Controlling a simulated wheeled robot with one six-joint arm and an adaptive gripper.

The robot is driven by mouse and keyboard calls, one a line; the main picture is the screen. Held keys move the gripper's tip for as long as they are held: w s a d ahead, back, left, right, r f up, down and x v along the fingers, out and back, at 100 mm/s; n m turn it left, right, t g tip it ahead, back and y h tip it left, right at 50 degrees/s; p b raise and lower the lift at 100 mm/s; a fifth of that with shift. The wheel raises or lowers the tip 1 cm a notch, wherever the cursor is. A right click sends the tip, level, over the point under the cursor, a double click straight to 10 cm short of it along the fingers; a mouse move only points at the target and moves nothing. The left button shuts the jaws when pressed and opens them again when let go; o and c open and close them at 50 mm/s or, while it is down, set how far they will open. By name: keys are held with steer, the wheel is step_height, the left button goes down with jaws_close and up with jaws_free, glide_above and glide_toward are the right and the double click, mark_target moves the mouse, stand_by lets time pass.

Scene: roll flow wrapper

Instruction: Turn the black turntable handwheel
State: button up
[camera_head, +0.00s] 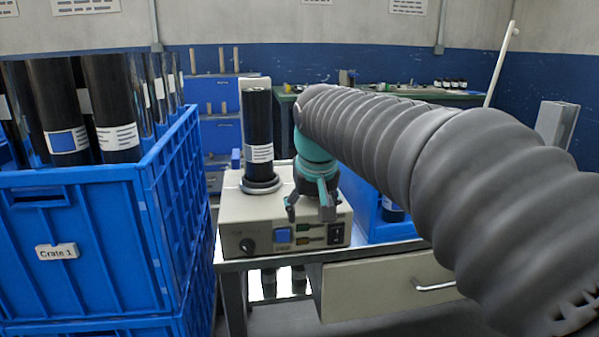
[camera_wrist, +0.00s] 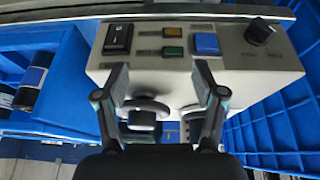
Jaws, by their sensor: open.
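The beige machine (camera_head: 284,229) stands on a table, with a black knob, coloured buttons and a switch on its front. A black roll (camera_head: 258,130) with a white label stands upright on its round turntable (camera_head: 261,185). In the wrist view, a dark round wheel (camera_wrist: 147,106), apparently the handwheel, shows on the machine top between the fingers. In the head view my gripper hides it. My gripper (camera_head: 309,213) points down over the machine's right part, open and empty. Its fingers also show in the wrist view (camera_wrist: 160,72). I cannot tell whether they touch the wheel.
A blue crate (camera_head: 75,245) marked Crate 1, full of black rolls, stands close on the left atop another crate. A second blue crate (camera_head: 385,228) sits on the table right of the machine, partly behind my arm. A drawer (camera_head: 385,286) is under the table.

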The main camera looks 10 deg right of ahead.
steer(key=shift+m+h, duration=0.3)
steer(key=shift+m, duration=0.6)
steer(key=w+r, duration=0.2)
steer(key=r, duration=0.1)
steer(key=w+r, duration=0.5)
steer(key=r, duration=0.1)
steer(key=shift+w+a+r, duration=0.3)
step_height(320, 180, up, 7)
steer(key=s+d+m, duration=0.1)
steer(key=s+m, duration=0.1)
steer(key=s, duration=0.1)
steer(key=shift+m+g+h, duration=0.3)
steer(key=shift+m+h, duration=0.1)
steer(key=b+x, duration=0.3)
steer(key=x, duration=1.1)
steer(key=shift+d, duration=0.2)
steer(key=c, duration=1.1)
